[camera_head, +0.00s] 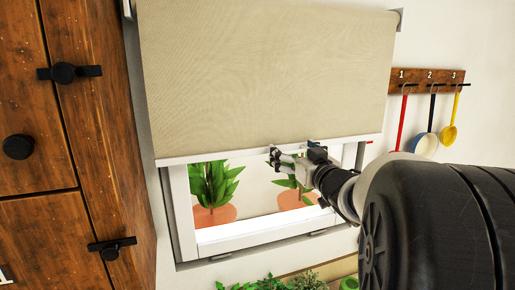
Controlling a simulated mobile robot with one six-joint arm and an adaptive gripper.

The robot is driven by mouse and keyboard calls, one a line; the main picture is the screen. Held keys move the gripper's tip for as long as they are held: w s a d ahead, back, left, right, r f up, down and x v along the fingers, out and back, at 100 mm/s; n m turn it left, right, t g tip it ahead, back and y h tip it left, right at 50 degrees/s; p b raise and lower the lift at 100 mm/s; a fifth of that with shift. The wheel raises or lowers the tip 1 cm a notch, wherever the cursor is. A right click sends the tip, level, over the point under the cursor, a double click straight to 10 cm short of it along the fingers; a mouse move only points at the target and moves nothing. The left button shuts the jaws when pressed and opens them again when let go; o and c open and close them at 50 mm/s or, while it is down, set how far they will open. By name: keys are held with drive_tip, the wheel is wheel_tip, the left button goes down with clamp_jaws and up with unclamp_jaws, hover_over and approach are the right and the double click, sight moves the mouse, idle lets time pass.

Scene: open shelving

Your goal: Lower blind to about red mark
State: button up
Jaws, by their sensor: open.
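The beige roller blind (265,75) hangs over the upper part of the window, with a pale bottom bar (225,154) along its lower edge. My gripper (274,156) is open at the middle of this bar, its fingertips overlapping the bar in the picture. I cannot tell whether the fingers touch it. The white window frame (182,213) shows below the blind.
Wooden cabinets (95,110) with black knobs and latches stand at the left. Potted plants (213,214) show behind the glass. At the right, a wooden rack (428,82) holds hanging utensils near my arm. Green plants (270,284) stand below the window.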

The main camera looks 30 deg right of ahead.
drive_tip(key=shift+s, duration=0.15)
drive_tip(key=shift+c, duration=0.4)
drive_tip(key=c, duration=1.6)
wheel_tip(320, 180, down, 5)
drive_tip(key=b, duration=0.4)
drive_tip(key=shift+r, duration=0.1)
